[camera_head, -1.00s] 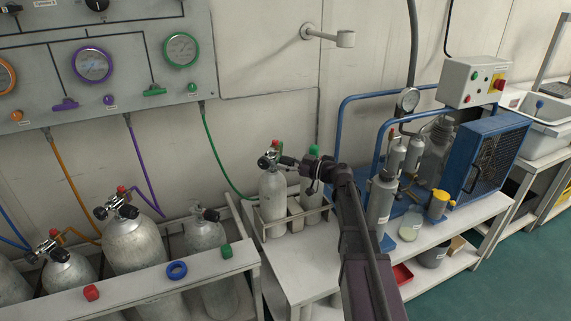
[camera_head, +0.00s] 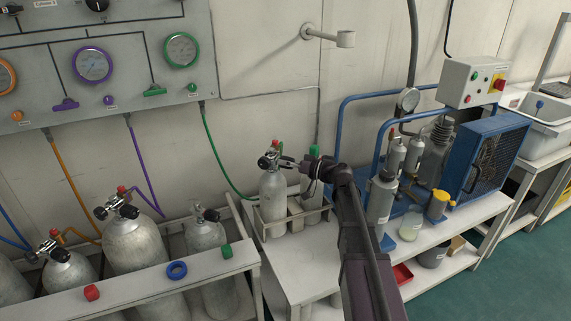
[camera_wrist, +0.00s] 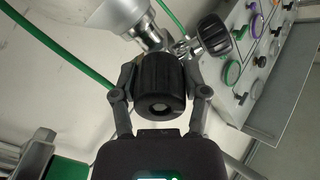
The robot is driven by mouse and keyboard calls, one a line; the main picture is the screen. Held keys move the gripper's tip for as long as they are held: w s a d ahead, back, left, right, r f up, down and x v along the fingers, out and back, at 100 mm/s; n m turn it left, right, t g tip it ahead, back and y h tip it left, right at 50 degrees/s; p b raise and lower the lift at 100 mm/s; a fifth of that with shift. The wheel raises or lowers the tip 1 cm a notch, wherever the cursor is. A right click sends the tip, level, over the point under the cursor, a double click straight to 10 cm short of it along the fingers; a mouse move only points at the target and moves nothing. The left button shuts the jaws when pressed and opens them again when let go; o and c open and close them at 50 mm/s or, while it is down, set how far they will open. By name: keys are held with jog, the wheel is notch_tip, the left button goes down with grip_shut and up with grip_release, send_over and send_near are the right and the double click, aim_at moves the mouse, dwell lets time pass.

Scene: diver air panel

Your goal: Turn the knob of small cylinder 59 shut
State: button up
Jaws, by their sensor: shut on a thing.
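A small grey cylinder (camera_head: 272,203) stands upright in a metal rack on the bench, with a valve (camera_head: 268,160) on top and a green hose running to it. No number on it is readable. My gripper (camera_head: 290,161) reaches in from the right at the valve. In the wrist view my gripper (camera_wrist: 161,76) has one finger on each side of a ribbed black knob (camera_wrist: 161,88) and is shut on it. A second black knob (camera_wrist: 215,37) of the valve is to the right, clear of the fingers. The cylinder's neck (camera_wrist: 118,15) is at the top.
Another small cylinder with a green top (camera_head: 314,152) stands right behind my wrist in the same rack (camera_head: 262,226). Large cylinders (camera_head: 135,243) stand at the left behind a rail. A gauge panel (camera_head: 130,70) hangs above; a blue-framed compressor (camera_head: 490,160) is at the right.

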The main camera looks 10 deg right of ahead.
jog(key=m, duration=0.7)
jog(key=shift+r, duration=0.1)
jog(key=m, duration=0.6)
jog(key=shift+m, duration=0.4)
jog(key=m, duration=0.7)
jog(key=shift+r, duration=0.1)
jog(key=m, duration=0.6)
jog(key=shift+m, duration=0.3)
jog(key=o, duration=1.2)
jog(key=shift+c, duration=0.2)
jog(key=shift+d, duration=0.1)
